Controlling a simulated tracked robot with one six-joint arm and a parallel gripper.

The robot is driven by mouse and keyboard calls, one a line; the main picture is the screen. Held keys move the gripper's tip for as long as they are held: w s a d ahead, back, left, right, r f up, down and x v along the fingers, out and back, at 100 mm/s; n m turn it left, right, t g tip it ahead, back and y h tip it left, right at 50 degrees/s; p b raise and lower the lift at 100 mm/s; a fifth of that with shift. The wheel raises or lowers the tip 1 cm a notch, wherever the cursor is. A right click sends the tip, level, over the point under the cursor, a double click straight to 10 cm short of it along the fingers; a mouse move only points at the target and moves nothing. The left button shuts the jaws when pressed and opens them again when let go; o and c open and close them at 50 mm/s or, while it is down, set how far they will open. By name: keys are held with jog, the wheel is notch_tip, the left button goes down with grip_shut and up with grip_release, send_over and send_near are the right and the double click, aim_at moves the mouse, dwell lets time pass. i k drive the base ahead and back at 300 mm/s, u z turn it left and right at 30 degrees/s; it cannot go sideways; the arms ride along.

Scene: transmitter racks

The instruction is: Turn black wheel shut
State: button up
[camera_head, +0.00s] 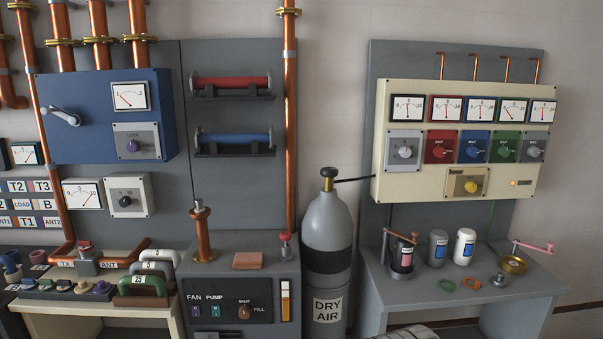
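The black wheel (329,172) sits on top of the brass valve (328,185) of a grey gas cylinder (328,222). The cylinder stands upright in the middle and carries a black band and a DRY AIR label (327,310). The wheel is small at this distance, and whether it is turned open or shut cannot be told. A dark thin hose (355,179) runs from the valve to the right, towards the cream panel. My gripper is not in view.
A grey cabinet (240,265) with FAN and PUMP switches stands close left of the cylinder. A grey bench (455,300) with cans and cranks stands close right. Above it hangs a cream meter panel (385,150). The wall above the wheel is bare.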

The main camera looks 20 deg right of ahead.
aim_at(327, 171)
jog(key=i, duration=0.9)
